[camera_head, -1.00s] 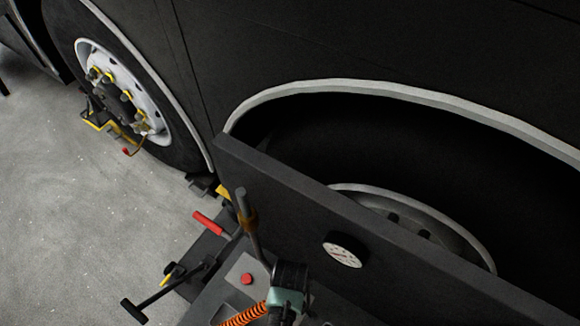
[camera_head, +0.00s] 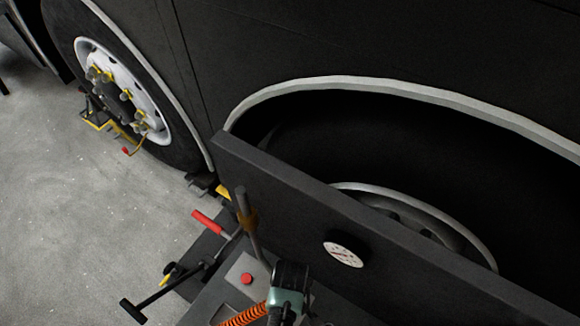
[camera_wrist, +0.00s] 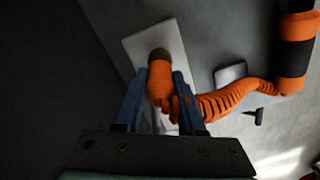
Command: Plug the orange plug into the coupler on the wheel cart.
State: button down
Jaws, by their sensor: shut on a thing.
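The orange plug (camera_wrist: 160,82) shows in the wrist view between the two blue fingers of my gripper (camera_wrist: 158,90), which is shut on it. The plug's far end points at a pale rectangular plate (camera_wrist: 140,45), with a dark ring around that end. I cannot tell whether the plug touches the plate or sits in a coupler there. An orange corrugated cable (camera_wrist: 225,98) runs right from the plug; its coil (camera_head: 243,316) shows low in the head view. In the head view my wrist hides the plug and the fingertips.
The wheel cart (camera_head: 215,295) has a red button (camera_head: 247,279), a red-handled lever (camera_head: 208,222) and a black T-handle (camera_head: 133,310). A dark upright panel with a white dial (camera_head: 343,254) stands beside my wrist, before the coach's wheel arch. Open floor (camera_head: 90,220) lies left.

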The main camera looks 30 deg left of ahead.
jog(key=shift+f+b, duration=0.7)
jog(key=shift+f, duration=0.4)
jog(key=shift+c, duration=2.1)
grip_release()
notch_tip(320, 180, up, 13)
jog(key=p, duration=0.3)
